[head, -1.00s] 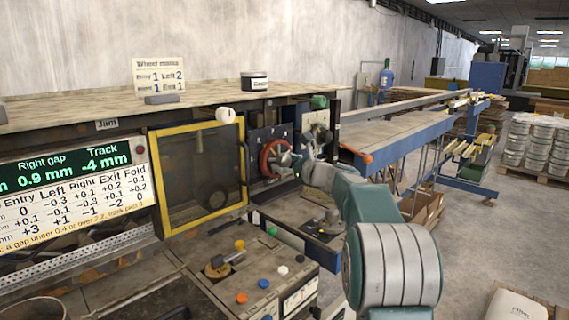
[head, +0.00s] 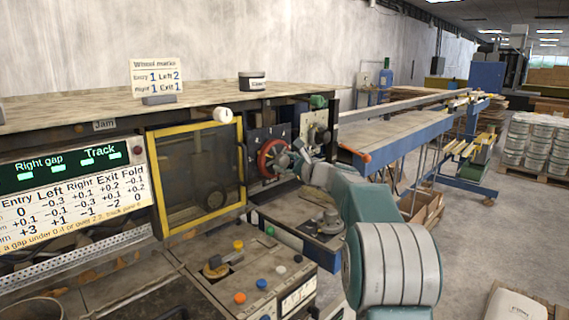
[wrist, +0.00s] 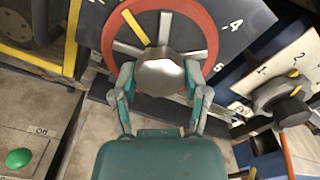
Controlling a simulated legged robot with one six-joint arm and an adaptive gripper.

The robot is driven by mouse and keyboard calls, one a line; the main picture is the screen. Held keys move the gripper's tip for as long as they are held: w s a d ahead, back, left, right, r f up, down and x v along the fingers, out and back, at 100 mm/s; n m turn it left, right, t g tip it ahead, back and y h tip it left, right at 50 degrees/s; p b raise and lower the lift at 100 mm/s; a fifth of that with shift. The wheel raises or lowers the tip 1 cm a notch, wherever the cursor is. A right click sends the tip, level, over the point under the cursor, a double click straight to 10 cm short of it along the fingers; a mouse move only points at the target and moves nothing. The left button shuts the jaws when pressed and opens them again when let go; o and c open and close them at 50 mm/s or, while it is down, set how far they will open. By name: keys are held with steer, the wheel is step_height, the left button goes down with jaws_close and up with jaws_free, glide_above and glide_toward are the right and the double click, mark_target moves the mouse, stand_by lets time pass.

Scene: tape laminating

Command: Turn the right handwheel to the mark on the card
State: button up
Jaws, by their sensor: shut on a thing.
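The red-rimmed handwheel (head: 263,158) is on a dark plate right of the yellow-framed window; it fills the top of the wrist view (wrist: 206,22). Its yellow spoke points up and left there; 4 and 6 show on the plate at right. My gripper (wrist: 160,76) is shut on the grey hub at the wheel's middle, one finger on each side. My gripper (head: 286,160) partly covers the wheel in the head view. The card (head: 157,77), headed "Wheel marks", stands on the upper shelf and reads Entry 1, Left 2, Right 1, Exit 1.
A second dial with a black knob (wrist: 291,108) is close at right in the wrist view. A green button (wrist: 18,158) is at lower left. The display (head: 62,168) shows Right gap and Track with green blocks. A box with coloured knobs (head: 262,285) is below.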

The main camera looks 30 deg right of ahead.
steer(key=shift+f+n, duration=0.15)
steer(key=shift+n, duration=1.85)
steer(key=o, duration=1.1)
steer(key=shift+w, duration=0.15)
steer(key=shift+o, duration=0.2)
steer(key=shift+s+d, duration=0.1)
steer(key=shift+s, duration=0.15)
steer(key=v, duration=1.1)
steer(key=shift+s, duration=0.25)
